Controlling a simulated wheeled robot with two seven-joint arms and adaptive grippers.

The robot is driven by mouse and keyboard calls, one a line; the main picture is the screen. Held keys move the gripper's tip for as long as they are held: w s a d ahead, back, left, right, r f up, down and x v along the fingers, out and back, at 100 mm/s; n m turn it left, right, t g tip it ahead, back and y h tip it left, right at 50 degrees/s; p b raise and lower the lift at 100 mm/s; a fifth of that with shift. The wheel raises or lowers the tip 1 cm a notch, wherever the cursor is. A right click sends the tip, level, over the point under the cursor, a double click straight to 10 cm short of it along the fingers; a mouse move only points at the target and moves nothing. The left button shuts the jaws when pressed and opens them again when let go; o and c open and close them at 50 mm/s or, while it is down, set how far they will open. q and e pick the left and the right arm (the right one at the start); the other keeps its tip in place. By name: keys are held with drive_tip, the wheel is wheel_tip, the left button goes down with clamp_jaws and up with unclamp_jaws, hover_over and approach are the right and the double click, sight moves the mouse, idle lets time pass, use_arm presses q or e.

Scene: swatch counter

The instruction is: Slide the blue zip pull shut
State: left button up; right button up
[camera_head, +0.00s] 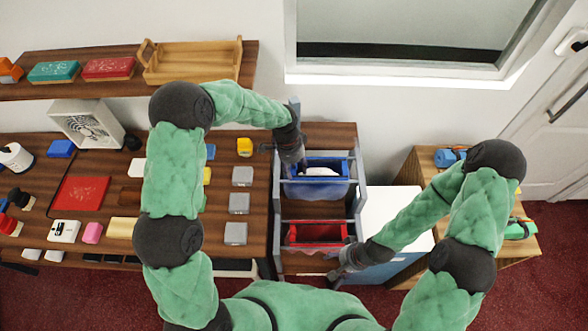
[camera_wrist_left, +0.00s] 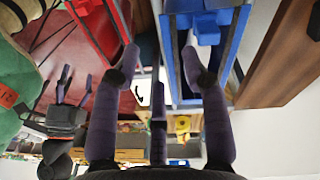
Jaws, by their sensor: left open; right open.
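I cannot make out a zip pull for certain in either view. A blue bin (camera_head: 320,188) with something white in it sits in the upper part of a grey rack, and its blue side shows in the left wrist view (camera_wrist_left: 187,60). My left gripper (camera_head: 291,160) is at the bin's left side, pointing down. In the left wrist view its fingers (camera_wrist_left: 160,58) are apart with nothing held between them. My right gripper (camera_head: 337,274) is open and low, near the front right corner of the red bin (camera_head: 318,232). Its fingertips are small and partly unclear.
The grey rack (camera_head: 278,205) stands between the cluttered left counter (camera_head: 258,222) and a white box (camera_head: 385,210). A wooden shelf unit (camera_head: 426,176) at the right holds a blue item (camera_head: 448,157) and a green one (camera_head: 519,229). A wall shelf (camera_head: 35,92) is at upper left.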

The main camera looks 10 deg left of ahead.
use_arm(q)
drive_tip(key=w+a+r+m+y+b, duration=0.1)
drive_tip(key=w+r+m+y+b, duration=0.15)
drive_tip(key=w+r+m, duration=0.35)
drive_tip(key=f, duration=0.3)
drive_tip(key=f+n, duration=0.1)
drive_tip(key=f, duration=0.2)
drive_tip(key=s+f+n, duration=0.1)
drive_tip(key=f, duration=0.2)
drive_tip(key=shift+s+a+f+h+b, duration=0.1)
drive_tip(key=shift+f+h+b, duration=0.25)
drive_tip(key=shift+b, duration=0.05)
clamp_jaws()
